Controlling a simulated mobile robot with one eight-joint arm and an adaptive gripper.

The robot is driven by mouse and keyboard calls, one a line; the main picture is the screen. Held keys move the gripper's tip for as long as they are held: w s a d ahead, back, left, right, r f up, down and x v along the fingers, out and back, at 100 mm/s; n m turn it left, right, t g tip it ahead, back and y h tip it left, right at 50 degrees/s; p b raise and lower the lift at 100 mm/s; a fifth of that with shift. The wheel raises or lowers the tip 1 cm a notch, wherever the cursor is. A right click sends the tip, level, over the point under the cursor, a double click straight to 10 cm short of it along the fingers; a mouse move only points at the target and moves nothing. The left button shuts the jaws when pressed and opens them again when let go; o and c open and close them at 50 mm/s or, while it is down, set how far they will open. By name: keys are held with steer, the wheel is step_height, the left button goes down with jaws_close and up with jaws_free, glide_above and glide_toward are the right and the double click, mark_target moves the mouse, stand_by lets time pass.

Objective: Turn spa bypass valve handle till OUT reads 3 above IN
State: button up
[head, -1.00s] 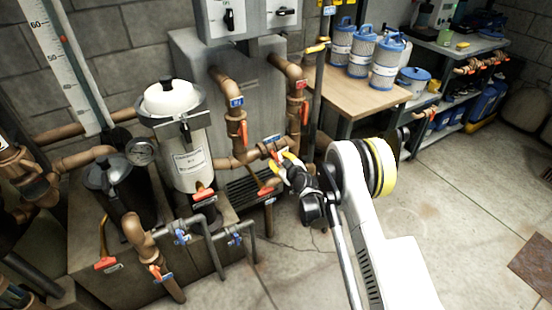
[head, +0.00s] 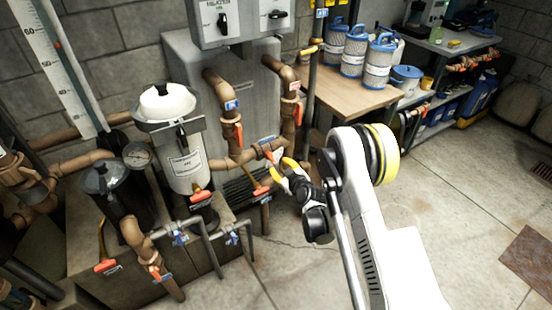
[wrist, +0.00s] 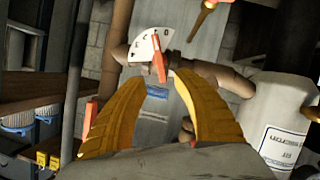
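The bypass valve handle (wrist: 159,62) is a small orange lever in front of a white fan-shaped scale (wrist: 143,48) on the brown pipe. In the head view the valve (head: 268,150) sits on the pipe below the grey heater. My gripper (wrist: 159,80) has yellow fingers spread apart, with the handle just beyond and between their tips; I see no clear contact. In the head view my gripper (head: 282,170) is just below and right of the valve. Blue (head: 231,105) and red (head: 294,86) tags mark the two heater pipes; I cannot read OUT or IN values.
Other orange-handled valves (head: 239,134) and a white-lidded filter (head: 187,160) stand left of my gripper. A pressure gauge (head: 137,156) and a tall thermometer (head: 55,70) are farther left. A wooden bench (head: 345,95) holds blue cartridges.

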mark_target(271, 158)
steer(key=b+x, duration=0.3)
steer(key=x, duration=0.8)
steer(key=shift+b, duration=0.4)
steer(key=shift+r, duration=0.1)
jaws_close()
